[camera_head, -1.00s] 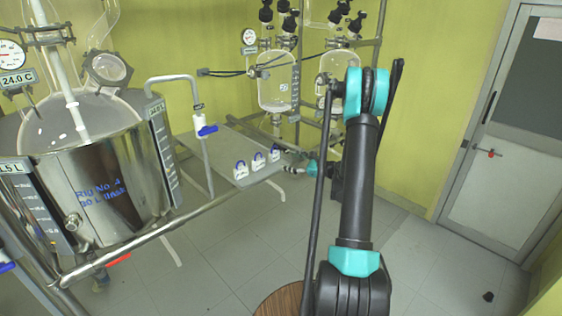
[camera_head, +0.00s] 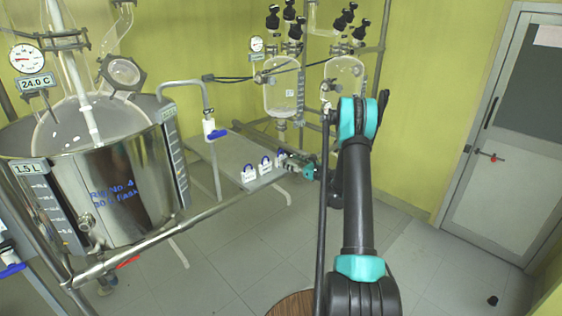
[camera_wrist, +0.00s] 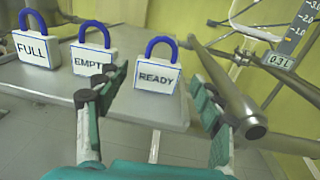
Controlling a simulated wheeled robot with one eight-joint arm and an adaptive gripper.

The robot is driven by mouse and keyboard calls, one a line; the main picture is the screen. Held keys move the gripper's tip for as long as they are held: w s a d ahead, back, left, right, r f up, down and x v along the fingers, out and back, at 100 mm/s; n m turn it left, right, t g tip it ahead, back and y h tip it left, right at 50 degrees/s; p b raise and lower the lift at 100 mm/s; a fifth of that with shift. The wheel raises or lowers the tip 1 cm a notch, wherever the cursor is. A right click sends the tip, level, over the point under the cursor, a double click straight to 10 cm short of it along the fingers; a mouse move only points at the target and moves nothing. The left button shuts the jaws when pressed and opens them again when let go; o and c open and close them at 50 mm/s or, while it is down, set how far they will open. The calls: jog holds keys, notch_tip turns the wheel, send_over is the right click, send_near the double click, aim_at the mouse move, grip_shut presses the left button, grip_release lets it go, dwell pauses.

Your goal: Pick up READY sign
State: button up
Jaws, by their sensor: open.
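The READY sign (camera_wrist: 157,76) is a white padlock-shaped block with a blue shackle. It stands upright near the right edge of a grey table, to the right of the EMPTY sign (camera_wrist: 93,60) and the FULL sign (camera_wrist: 31,48). In the wrist view my gripper (camera_wrist: 158,82) is open, with one finger on each side of the READY sign.
The grey table (camera_head: 228,160) carries the signs. A metal pipe (camera_wrist: 232,95) runs close by the right finger. A large steel reactor (camera_head: 120,185) stands at left, and glass vessels (camera_head: 283,95) stand behind. Open floor lies in front of the table.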

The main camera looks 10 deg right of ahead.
aim_at(283, 158)
jog(key=shift+f+x, duration=0.15)
jog(key=shift+x, duration=1.5)
jog(key=shift+f+x, duration=0.1)
jog(key=shift+x, duration=1.5)
jog(key=shift+c, duration=0.4)
jog(key=c, duration=0.9)
jog(key=shift+o, duration=0.2)
